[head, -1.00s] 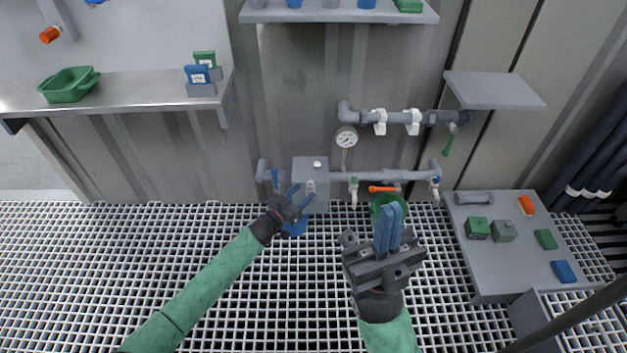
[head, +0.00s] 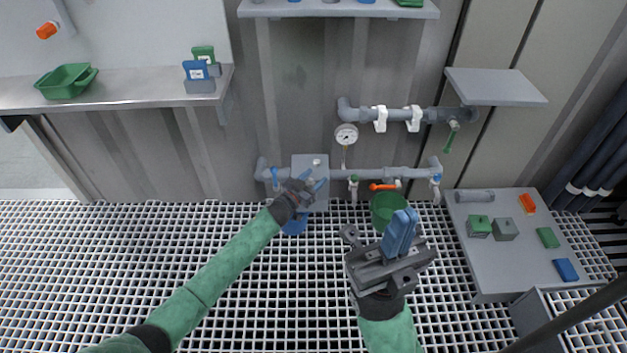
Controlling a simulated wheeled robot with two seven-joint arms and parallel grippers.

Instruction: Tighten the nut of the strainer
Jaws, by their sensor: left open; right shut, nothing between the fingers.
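A low grey pipe run (head: 375,174) crosses the wall with a grey box-shaped body (head: 318,166) at its left part. I cannot tell for sure which fitting on it is the strainer, and no nut is clear at this size. Whether the fingers touch that fitting cannot be told. My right gripper (head: 401,232) is shut and empty, its blue fingers together, below and right of the box and apart from the pipe.
A green bucket (head: 388,208) is below an orange-handled valve (head: 383,187). A blue container (head: 294,223) is under the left hand. A gauge (head: 346,136) and an upper pipe (head: 400,115) are above. A grey bench (head: 510,245) with small blocks stands at right.

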